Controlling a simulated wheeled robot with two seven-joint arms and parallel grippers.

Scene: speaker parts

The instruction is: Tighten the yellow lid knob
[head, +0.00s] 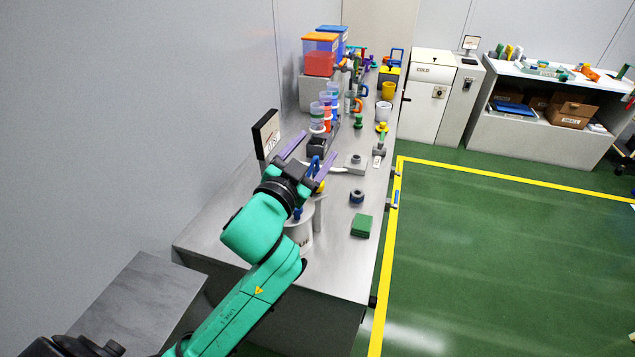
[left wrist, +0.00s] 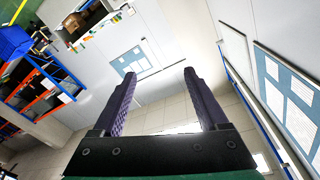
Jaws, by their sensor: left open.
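A small yellow part (head: 320,187), which may be the yellow lid knob, shows just below my left gripper. It is partly hidden by the gripper, and I cannot tell what it sits on. A pale cylindrical container (head: 301,233) stands below it on the bench, largely covered by my arm. My left gripper (head: 319,144) is open, its two purple fingers spread apart and pointing away along the bench. In the left wrist view the open fingers (left wrist: 157,82) have nothing between them, with only walls and shelving beyond. My right gripper is not in view.
The steel bench (head: 335,252) runs away from me along the wall. A green block (head: 361,225) and a dark round part (head: 357,196) lie at its right side. A dark-framed panel (head: 266,134) stands left of the gripper. Cups, tools and bins (head: 319,64) crowd the far end.

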